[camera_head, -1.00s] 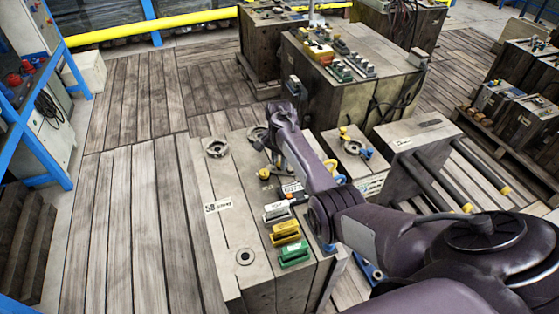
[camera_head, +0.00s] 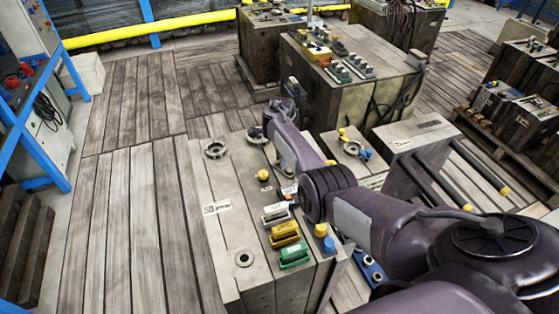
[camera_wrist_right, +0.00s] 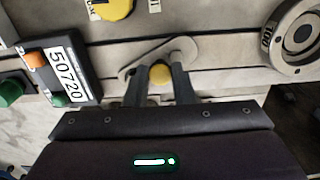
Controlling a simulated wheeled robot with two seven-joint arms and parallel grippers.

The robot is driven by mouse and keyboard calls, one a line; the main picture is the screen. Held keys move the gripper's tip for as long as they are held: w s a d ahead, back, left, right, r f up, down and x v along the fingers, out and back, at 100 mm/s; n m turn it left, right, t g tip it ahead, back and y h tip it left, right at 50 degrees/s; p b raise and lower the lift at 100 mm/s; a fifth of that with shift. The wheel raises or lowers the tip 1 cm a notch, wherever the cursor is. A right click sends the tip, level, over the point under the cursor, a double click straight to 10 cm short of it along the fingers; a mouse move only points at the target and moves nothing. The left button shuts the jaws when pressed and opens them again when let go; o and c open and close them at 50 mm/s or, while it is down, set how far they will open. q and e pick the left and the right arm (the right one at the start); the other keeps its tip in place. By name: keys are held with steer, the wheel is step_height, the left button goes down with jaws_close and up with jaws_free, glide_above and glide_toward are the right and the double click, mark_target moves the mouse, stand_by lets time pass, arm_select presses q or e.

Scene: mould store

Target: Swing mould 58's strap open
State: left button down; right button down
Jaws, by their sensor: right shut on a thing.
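Mould 58 (camera_head: 217,235) is the grey block at the centre of the head view, with a white "58" label (camera_head: 217,208) on top. In the right wrist view its strap (camera_wrist_right: 184,50) is a flat grey bar with rounded ends, lying slanted across a seam, with a yellow knob (camera_wrist_right: 160,74). My right gripper (camera_wrist_right: 158,84) is shut on this knob, one finger on each side. In the head view my right arm hides the strap and the fingertips. My left gripper is not in view.
Mould 58's top also bears a yellow knob (camera_head: 263,175), a yellow connector (camera_head: 285,234), a green connector (camera_head: 294,256) and a ring (camera_head: 215,148). Another mould (camera_head: 350,85) stands behind. A blue rack (camera_head: 20,120) is at the left. The wooden floor (camera_head: 130,210) between is clear.

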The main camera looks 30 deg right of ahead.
steer(key=m, duration=0.1)
steer(key=d+m+b, duration=0.1)
steer(key=m, duration=0.3)
steer(key=shift+d+b, duration=0.35)
steer(key=shift+d, duration=0.05)
steer(key=shift+m, duration=0.3)
steer(key=c, duration=1.2)
jaws_free()
steer(key=shift+c, duration=0.2)
steer(key=shift+r, duration=0.15)
step_height(320, 180, up, 8)
steer(key=p, duration=0.2)
steer(key=shift+f, duration=0.2)
steer(key=shift+f, duration=0.1)
